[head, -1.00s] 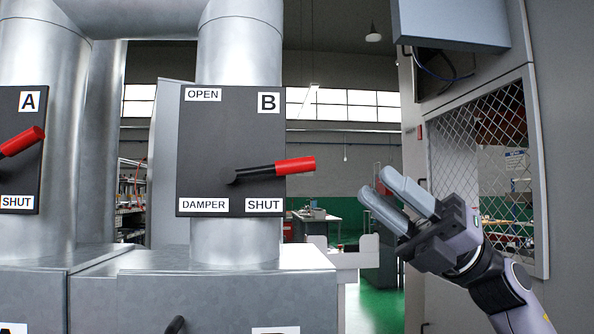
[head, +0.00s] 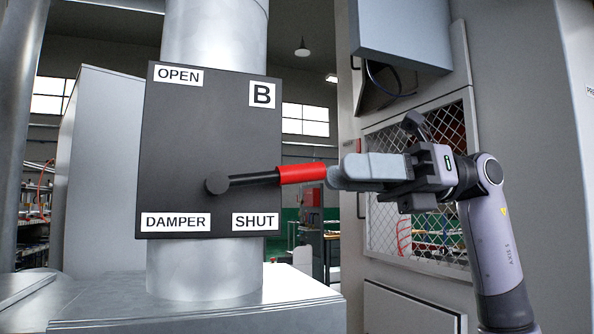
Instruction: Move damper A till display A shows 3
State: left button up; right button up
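Damper B's black plate (head: 190,130) is in the head view, with OPEN at its top left, DAMPER at its bottom left and SHUT at its bottom right. Its black lever (head: 250,180) points right and slightly up, ending in a red grip (head: 300,173). My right gripper (head: 336,173) is at the outer end of that red grip. The fingers overlap in this view, so their gap and any contact with the grip cannot be told. Damper A and display A are out of view. My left gripper is not in view.
A metal pipe (head: 205,270) runs behind the plate down to a metal box top (head: 190,312). A grey cabinet with a mesh window (head: 385,225) stands behind my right arm. Another large pipe (head: 15,130) is at the left edge.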

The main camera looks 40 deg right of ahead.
aim_at(330, 171)
jog(key=x, duration=0.6)
grip_shut()
